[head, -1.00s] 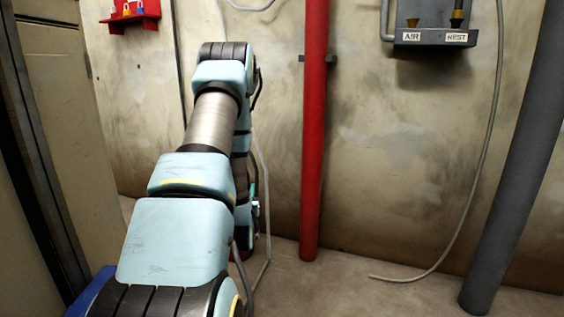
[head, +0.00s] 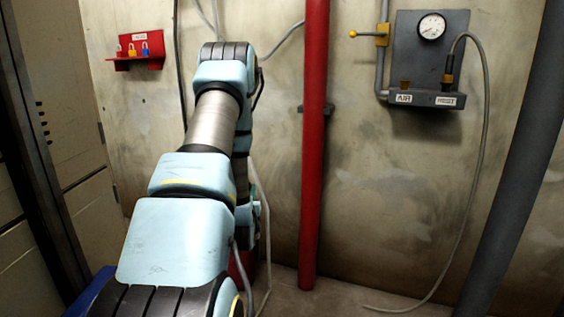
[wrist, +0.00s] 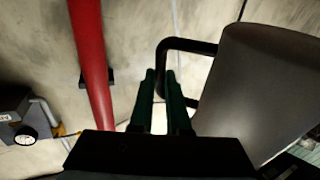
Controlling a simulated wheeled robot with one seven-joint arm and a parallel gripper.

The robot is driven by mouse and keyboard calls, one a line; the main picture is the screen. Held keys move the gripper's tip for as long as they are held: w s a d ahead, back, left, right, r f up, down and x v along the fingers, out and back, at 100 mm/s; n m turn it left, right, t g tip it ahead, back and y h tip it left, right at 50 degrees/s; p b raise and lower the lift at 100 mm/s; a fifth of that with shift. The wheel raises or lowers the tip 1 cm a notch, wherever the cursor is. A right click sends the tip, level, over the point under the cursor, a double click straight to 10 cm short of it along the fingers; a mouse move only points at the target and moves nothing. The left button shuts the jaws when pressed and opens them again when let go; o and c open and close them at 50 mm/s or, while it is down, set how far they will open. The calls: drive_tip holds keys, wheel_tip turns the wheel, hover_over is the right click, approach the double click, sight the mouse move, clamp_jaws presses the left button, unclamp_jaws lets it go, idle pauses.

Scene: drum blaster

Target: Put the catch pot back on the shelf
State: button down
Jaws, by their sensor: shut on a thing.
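The catch pot (wrist: 262,90) fills the right of the wrist view, a grey body with a black looped handle (wrist: 185,43). My gripper (wrist: 161,72) shows there with its two dark green fingers close together at the handle, shut on it. The pot's far end and contents are out of sight. In the head view my arm hides the gripper and the pot. I cannot make out a shelf for the pot.
A red pipe (head: 313,150) stands right of my arm, a dark grey pipe (head: 515,170) farther right. A wall panel (head: 430,60) carries a gauge and hose. A red rack (head: 137,62) with small padlocks hangs at left. Some floor (head: 335,298) is clear.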

wheel_tip(320, 180, up, 18)
drive_tip(key=p, duration=1.6)
drive_tip(key=shift+r, duration=0.15)
drive_tip(key=shift+d, duration=0.1)
drive_tip(key=s+d+f+y, duration=0.1)
drive_tip(key=s+f, duration=0.2)
drive_tip(key=f, duration=0.4)
drive_tip(key=s+d+f, duration=0.2)
drive_tip(key=s+f, duration=0.2)
drive_tip(key=f, duration=0.3)
drive_tip(key=s+a+f+h, duration=0.1)
drive_tip(key=s+a+f, duration=0.2)
drive_tip(key=s, duration=0.6)
drive_tip(key=shift+s+a+f, duration=0.15)
drive_tip(key=shift+s+f, duration=0.15)
drive_tip(key=shift+f, duration=0.1)
